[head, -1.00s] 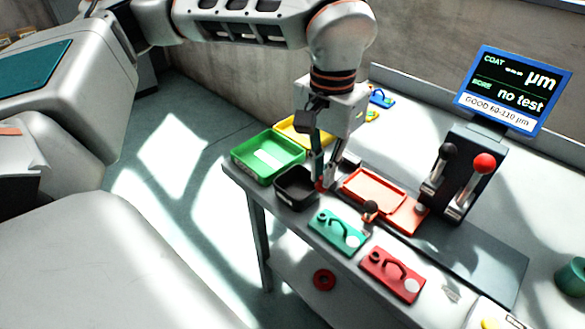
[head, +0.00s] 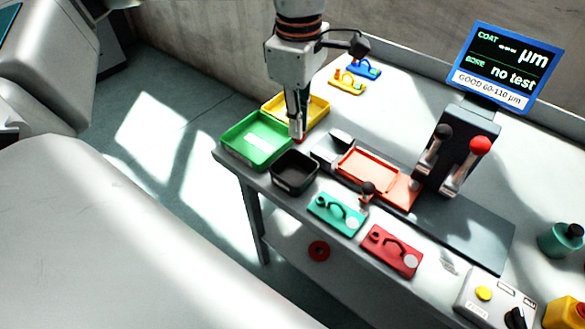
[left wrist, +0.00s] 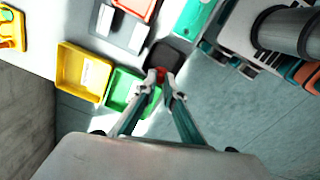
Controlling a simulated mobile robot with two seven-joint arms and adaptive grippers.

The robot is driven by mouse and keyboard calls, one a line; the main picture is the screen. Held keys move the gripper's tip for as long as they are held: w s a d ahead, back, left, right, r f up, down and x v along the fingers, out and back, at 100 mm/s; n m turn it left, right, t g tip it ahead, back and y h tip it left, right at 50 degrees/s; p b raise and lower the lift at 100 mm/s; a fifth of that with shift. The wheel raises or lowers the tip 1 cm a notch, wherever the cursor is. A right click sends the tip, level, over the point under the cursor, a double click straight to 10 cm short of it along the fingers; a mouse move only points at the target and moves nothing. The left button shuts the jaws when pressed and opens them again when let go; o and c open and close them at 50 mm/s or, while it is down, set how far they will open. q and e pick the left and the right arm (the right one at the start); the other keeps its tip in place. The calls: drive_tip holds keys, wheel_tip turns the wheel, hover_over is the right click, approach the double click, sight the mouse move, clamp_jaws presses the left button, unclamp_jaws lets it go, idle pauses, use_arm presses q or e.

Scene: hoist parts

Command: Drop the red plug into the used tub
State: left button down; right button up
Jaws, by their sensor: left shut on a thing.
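My left gripper (head: 296,130) is shut on the red plug (head: 298,136), of which only a small bit of red shows at the fingertips. In the left wrist view the fingertips (left wrist: 162,77) hold the red plug (left wrist: 160,71), which shows in front of the black tub. The small open black tub (head: 294,181) stands at the table's left edge and looks empty in the head view; no label on it can be read. It also shows in the left wrist view (left wrist: 172,49). In the head view the gripper is above and behind this tub. My right gripper is not in view.
A green tray (head: 238,150) and a yellow tray (head: 316,103) stand beside the black tub. An orange tray (head: 365,171) sits right of it, before a lever stand (head: 452,150). Teal (head: 335,213) and red (head: 390,252) plates lie in front. A red ring (head: 319,250) lies lower down.

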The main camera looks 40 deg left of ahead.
use_arm(q)
drive_tip(key=n, duration=0.2)
drive_tip(key=r+n, duration=0.1)
drive_tip(key=n, duration=0.1)
drive_tip(key=n+p, duration=0.1)
drive_tip(key=n, duration=0.2)
drive_tip(key=shift+s+a+r, duration=0.15)
drive_tip(key=shift+s+a, duration=0.05)
drive_tip(key=shift+s, duration=0.1)
drive_tip(key=shift+r+n, duration=0.1)
drive_tip(key=shift+n, duration=0.9)
drive_tip(key=f+n, duration=0.1)
drive_tip(key=n, duration=0.5)
drive_tip(key=s+f+n, duration=0.1)
drive_tip(key=n, duration=0.6)
drive_tip(key=a+f+n, duration=0.1)
drive_tip(key=f+n, duration=0.1)
drive_tip(key=n, duration=0.5)
drive_tip(key=shift+s, duration=0.25)
drive_tip(key=c, duration=2)
unclamp_jaws()
drive_tip(key=shift+c, duration=0.2)
wheel_tip(320, 180, up, 12)
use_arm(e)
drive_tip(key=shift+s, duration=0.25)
